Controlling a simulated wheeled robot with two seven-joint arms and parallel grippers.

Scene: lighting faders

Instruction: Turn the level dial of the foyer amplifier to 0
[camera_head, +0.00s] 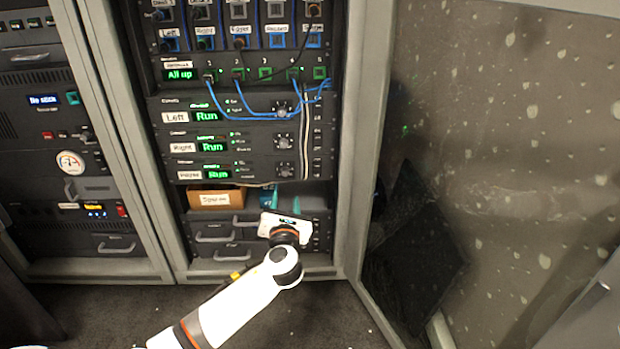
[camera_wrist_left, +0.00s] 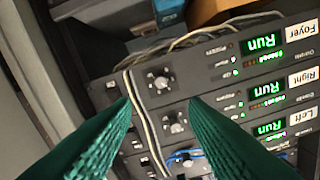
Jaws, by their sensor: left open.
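The foyer amplifier (camera_head: 221,172) is the lowest of three stacked amplifiers in the rack in the head view. Its green display reads Run. Its level dial (camera_head: 285,169) is a small round knob near the unit's right end. In the left wrist view, which is upside down, the amplifier labelled Foyer (camera_wrist_left: 225,55) is uppermost and its dial (camera_wrist_left: 161,79) shows clear of the fingers. My left gripper (camera_head: 283,202) is below this dial in the head view. Its green fingers (camera_wrist_left: 160,104) are apart with nothing between them, pointing toward the panel. The dial's exact setting is too small to read.
The right amplifier's dial (camera_wrist_left: 175,122) and the left amplifier's dial (camera_wrist_left: 186,155) are close by. A pale cable (camera_wrist_left: 146,125) runs down beside the dials. Blue cables (camera_head: 250,114) hang above. An orange-brown box (camera_head: 216,199) sits on the shelf below.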

